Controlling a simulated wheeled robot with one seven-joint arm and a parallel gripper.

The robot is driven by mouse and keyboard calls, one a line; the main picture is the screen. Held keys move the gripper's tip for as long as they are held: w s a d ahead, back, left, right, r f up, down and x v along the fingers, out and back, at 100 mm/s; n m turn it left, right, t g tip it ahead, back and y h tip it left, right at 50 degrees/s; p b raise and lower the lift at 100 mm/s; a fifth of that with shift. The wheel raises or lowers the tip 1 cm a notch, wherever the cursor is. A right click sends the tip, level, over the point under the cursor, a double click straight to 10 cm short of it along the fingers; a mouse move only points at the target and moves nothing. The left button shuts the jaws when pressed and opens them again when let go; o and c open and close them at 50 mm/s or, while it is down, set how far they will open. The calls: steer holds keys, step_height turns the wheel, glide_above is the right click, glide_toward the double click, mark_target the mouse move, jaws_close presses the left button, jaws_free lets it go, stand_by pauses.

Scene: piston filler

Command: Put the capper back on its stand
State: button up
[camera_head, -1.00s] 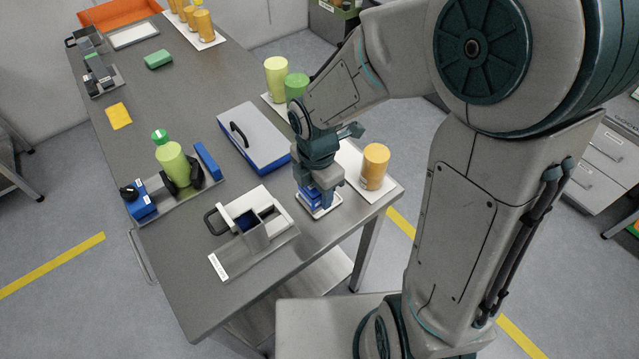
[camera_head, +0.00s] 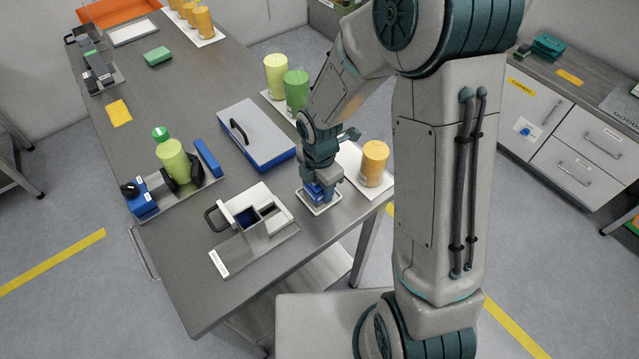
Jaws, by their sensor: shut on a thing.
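My gripper (camera_head: 318,186) points down at the right part of the grey table and is shut on a blue thing, which I take to be the capper (camera_head: 312,190). The capper is low over a small white-rimmed base (camera_head: 323,210), which looks like its stand. My gripper hides much of the capper. I cannot tell whether the capper rests on the base or hangs just above it.
A grey-and-blue case (camera_head: 257,140) lies behind and left of my gripper. A white-and-grey device (camera_head: 262,238) stands in front left. An orange container (camera_head: 374,163) on a white mat is close on the right. A holder with a light-green bottle (camera_head: 173,160) is farther left.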

steer(key=shift+f, duration=0.2)
steer(key=o, duration=1.2)
steer(key=shift+r, duration=0.1)
step_height(320, 180, up, 12)
steer(key=shift+r, duration=0.15)
steer(key=shift+s+d+r+m+t, duration=0.55)
steer(key=shift+s+d+r+m, duration=1.3)
steer(key=shift+m, duration=2.3)
steer(key=shift+s+d+r+m+t, duration=0.6)
steer(key=shift+s+d+r+m, duration=1.25)
steer(key=shift+m, duration=2.25)
steer(key=shift+s+d+r+m+t, duration=0.55)
steer(key=shift+s+d+r+m, duration=0.65)
steer(key=shift+s+d+m, duration=2.15)
